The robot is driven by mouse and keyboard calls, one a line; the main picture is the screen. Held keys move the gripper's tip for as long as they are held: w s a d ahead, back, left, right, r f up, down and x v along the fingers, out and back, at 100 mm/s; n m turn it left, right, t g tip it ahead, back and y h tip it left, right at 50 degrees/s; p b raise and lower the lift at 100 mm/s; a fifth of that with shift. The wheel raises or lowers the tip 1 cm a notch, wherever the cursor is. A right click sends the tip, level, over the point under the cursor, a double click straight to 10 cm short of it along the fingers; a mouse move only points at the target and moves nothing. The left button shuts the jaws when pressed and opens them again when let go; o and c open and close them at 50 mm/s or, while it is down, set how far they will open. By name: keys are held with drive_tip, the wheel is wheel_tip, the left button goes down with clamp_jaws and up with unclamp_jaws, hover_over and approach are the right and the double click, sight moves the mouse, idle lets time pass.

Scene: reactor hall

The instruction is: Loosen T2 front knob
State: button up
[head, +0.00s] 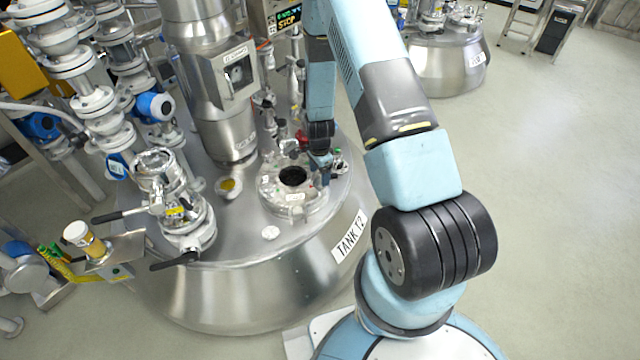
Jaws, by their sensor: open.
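The tank marked TANK T2 (349,236) is a polished steel vessel with a domed top. On its top sits a round hatch (290,212) with a dark opening (292,176) in its middle. Small fittings with green and red parts stand around the hatch's back and right rim. I cannot tell which of them is the front knob. My gripper (323,175) points down at the hatch's right rim, among these small fittings. It is open, but small and partly hidden here. I cannot tell whether it touches a fitting or has one between its fingers.
A valve with black lever handles (185,215) stands to the left, with white-flanged pipes (95,105) beyond. A lit display (289,18) reads STOP. The floor at right is clear up to another tank (447,65).

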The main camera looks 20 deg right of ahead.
sight(320, 181)
drive_tip(key=m, duration=1.1)
drive_tip(key=shift+m, duration=0.3)
drive_tip(key=m, duration=1.5)
drive_tip(key=shift+m, duration=0.4)
drive_tip(key=m, duration=0.3)
drive_tip(key=shift+m, duration=0.3)
drive_tip(key=shift+f+m, duration=0.25)
drive_tip(key=shift+m, duration=0.05)
drive_tip(key=shift+f, duration=2.75)
